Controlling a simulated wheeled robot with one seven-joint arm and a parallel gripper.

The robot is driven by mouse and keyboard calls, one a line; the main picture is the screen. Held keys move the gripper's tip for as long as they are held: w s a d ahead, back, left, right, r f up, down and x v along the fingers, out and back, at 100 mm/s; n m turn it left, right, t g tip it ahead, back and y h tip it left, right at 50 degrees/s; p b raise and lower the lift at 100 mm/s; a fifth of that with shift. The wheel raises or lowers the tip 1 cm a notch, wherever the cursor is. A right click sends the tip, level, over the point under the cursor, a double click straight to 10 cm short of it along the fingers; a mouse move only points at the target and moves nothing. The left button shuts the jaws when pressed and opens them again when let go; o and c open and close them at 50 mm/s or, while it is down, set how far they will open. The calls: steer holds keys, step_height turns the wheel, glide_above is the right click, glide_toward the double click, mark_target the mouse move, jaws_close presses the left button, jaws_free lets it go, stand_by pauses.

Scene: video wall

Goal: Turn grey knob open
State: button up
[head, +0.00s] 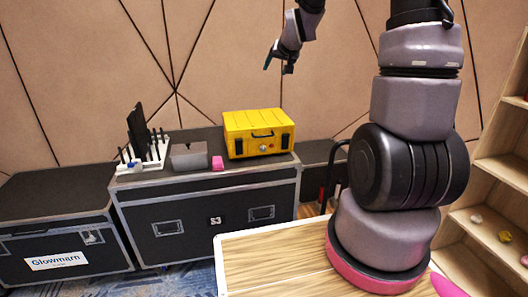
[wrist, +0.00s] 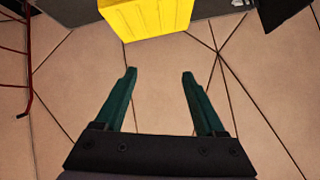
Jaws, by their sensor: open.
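A yellow box (head: 256,121) stands on the right end of a black flight case, with a dark handle and dark corner pieces on its front. A small round grey knob (head: 264,147) sits low in the middle of that front. My gripper (head: 278,66) is high in the air, above and apart from the box. In the wrist view my gripper (wrist: 159,74) has its two green fingers spread wide with nothing between them. The yellow box (wrist: 146,17) shows there at the top edge, beyond the fingertips. The knob is not visible in the wrist view.
A grey box (head: 189,156), a small pink block (head: 218,163) and a white rack (head: 146,155) with dark upright pieces stand left of the yellow box. A lower case (head: 60,215) is at left. A wooden table (head: 270,262) is in front, shelves (head: 500,170) at right.

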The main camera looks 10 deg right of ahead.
steer(key=w+f+m+t, duration=0.1)
steer(key=w+f, duration=0.3)
steer(key=f, duration=0.3)
steer(key=w+a+f+t+y, duration=0.1)
steer(key=w+f, duration=0.4)
steer(key=f, duration=0.3)
steer(key=w+f+m+t, duration=0.1)
steer(key=w+f, duration=0.3)
steer(key=f, duration=0.3)
steer(key=m+t, duration=0.2)
steer(key=t, duration=0.1)
glide_toward(264, 149)
step_height(264, 149, up, 7)
steer(key=w+a, duration=0.2)
steer(key=w, duration=0.1)
steer(key=s+f+m+t+h, duration=0.2)
steer(key=s+f+m+h, duration=0.15)
steer(key=f, duration=0.45)
steer(key=shift+n+y, duration=0.35)
steer(key=shift+n, duration=0.1)
steer(key=w, duration=0.9)
steer(key=shift+w+d+f, duration=0.25)
steer(key=shift+w+d, duration=0.1)
jaws_close()
